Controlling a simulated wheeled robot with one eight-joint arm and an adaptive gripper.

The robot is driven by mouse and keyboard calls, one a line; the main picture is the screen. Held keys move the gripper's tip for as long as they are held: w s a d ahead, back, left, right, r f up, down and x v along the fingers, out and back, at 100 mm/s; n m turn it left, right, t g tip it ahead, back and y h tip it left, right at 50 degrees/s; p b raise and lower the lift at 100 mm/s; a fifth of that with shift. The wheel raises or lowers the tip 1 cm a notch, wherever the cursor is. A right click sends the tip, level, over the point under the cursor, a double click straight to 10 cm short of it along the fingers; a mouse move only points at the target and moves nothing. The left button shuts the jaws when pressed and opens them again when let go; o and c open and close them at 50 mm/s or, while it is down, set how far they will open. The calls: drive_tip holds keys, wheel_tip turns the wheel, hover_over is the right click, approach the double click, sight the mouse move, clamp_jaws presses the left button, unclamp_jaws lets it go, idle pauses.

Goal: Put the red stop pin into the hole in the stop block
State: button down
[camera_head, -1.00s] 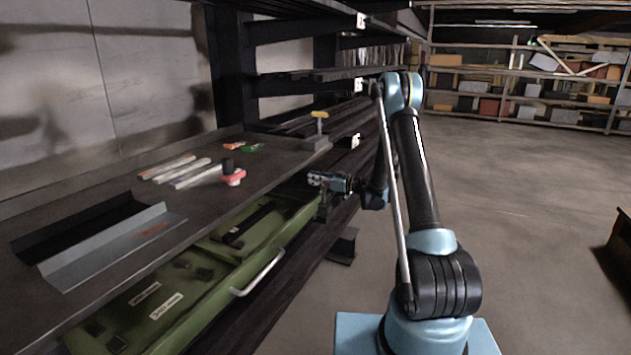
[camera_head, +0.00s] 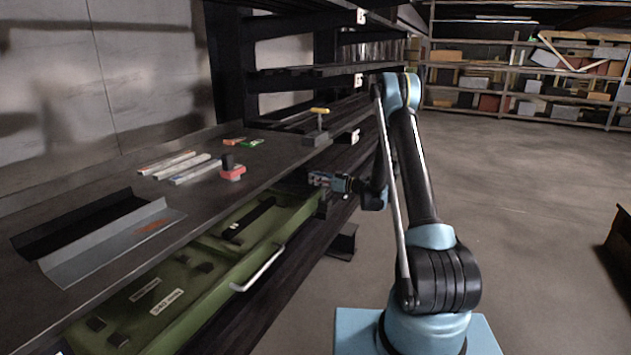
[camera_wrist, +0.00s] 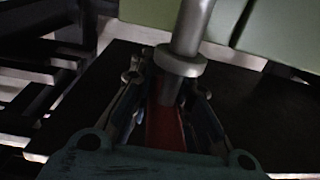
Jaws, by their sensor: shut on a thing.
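My gripper (camera_head: 318,180) is beside the right end of the green case, under the front edge of the bench. In the wrist view, its fingers (camera_wrist: 170,115) are closed around a red piece, which I take to be the red stop pin (camera_wrist: 165,130). A grey collar and a grey rod (camera_wrist: 190,30) extend up in line with it, towards a green surface. The tip of the rod is out of frame. I cannot make out the stop block or its hole for certain; a dark block (camera_head: 317,139) with a yellow T-handle stands at the bench's far end.
The green case (camera_head: 205,265) with a metal handle (camera_head: 262,270) lies below the dark bench (camera_head: 190,215). On the bench are a grey angled channel (camera_head: 110,240), several pale bars (camera_head: 190,170) and a red piece with a black knob (camera_head: 232,173). Open floor lies right.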

drive_tip(key=shift+f, duration=0.1)
drive_tip(key=c, duration=1.4)
unclamp_jaws()
drive_tip(key=shift+d, duration=0.1)
drive_tip(key=v, duration=1.2)
